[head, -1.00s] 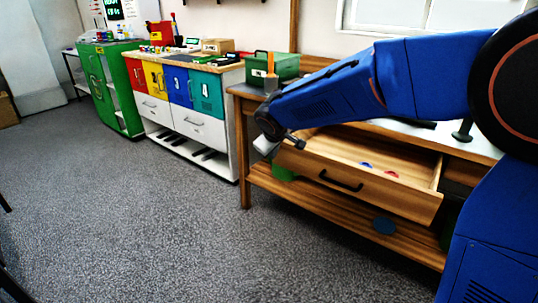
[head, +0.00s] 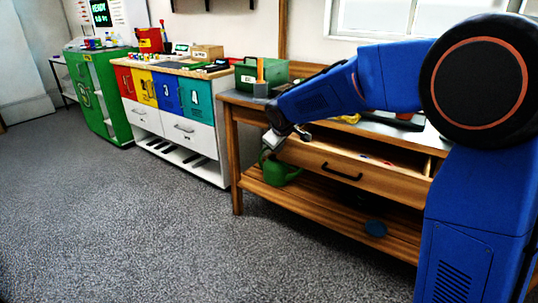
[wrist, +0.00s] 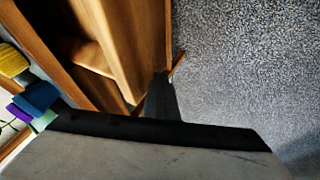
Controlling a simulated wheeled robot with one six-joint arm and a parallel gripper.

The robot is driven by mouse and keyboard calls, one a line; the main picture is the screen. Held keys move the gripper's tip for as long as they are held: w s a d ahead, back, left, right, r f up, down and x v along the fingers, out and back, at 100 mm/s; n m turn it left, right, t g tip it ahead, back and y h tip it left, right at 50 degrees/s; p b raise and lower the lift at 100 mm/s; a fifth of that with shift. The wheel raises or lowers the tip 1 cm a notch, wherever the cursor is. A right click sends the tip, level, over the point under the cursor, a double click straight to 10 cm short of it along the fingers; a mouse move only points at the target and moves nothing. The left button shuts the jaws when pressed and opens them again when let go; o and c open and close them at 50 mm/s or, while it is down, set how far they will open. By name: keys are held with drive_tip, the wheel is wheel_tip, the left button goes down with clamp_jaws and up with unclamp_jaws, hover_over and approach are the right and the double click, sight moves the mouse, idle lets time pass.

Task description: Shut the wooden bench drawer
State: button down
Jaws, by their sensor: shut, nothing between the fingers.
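The wooden bench drawer (head: 385,183) is partly open under the bench top in the head view. A strip of its inside shows, with small red and blue items at the back. Its dark handle (head: 341,172) is on the middle of the front. My gripper (head: 277,142) is shut and empty at the left end of the drawer front; I cannot tell whether it touches. In the wrist view, my dark gripper (wrist: 162,98) is beside brown wooden panels, with grey floor to the right.
A green box (head: 262,72) stands on top. A cabinet with coloured doors (head: 168,92) stands to the left. Floor in front is clear.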

drive_tip(key=w+d, duration=0.3)
drive_tip(key=w, duration=0.1)
drive_tip(key=w+d, duration=0.3)
drive_tip(key=w, duration=0.1)
drive_tip(key=w+d, duration=0.3)
drive_tip(key=w, duration=0.1)
drive_tip(key=shift+w, duration=0.35)
drive_tip(key=a+v, duration=0.1)
drive_tip(key=v, duration=1.6)
drive_tip(key=s+d+f+n+g+h, duration=0.2)
drive_tip(key=s+d+n, duration=0.6)
drive_tip(key=d+n, duration=0.3)
drive_tip(key=s+d+f+n+g+h, duration=0.1)
drive_tip(key=s+d+f+n+g, duration=0.1)
drive_tip(key=s+d+n, duration=0.8)
drive_tip(key=shift+m, duration=0.9)
drive_tip(key=w+d+f, duration=0.1)
drive_tip(key=f, duration=0.2)
drive_tip(key=w+d+f, duration=0.2)
drive_tip(key=f, duration=0.1)
drive_tip(key=w+d+f, duration=0.1)
drive_tip(key=w+f, duration=0.1)
drive_tip(key=f, duration=0.1)
drive_tip(key=shift+d+f, duration=0.2)
drive_tip(key=shift+f, duration=0.05)
drive_tip(key=shift+w+d, duration=0.7)
drive_tip(key=shift+w, duration=0.3)
drive_tip(key=shift+w+d, duration=0.5)
drive_tip(key=shift+w, duration=0.25)
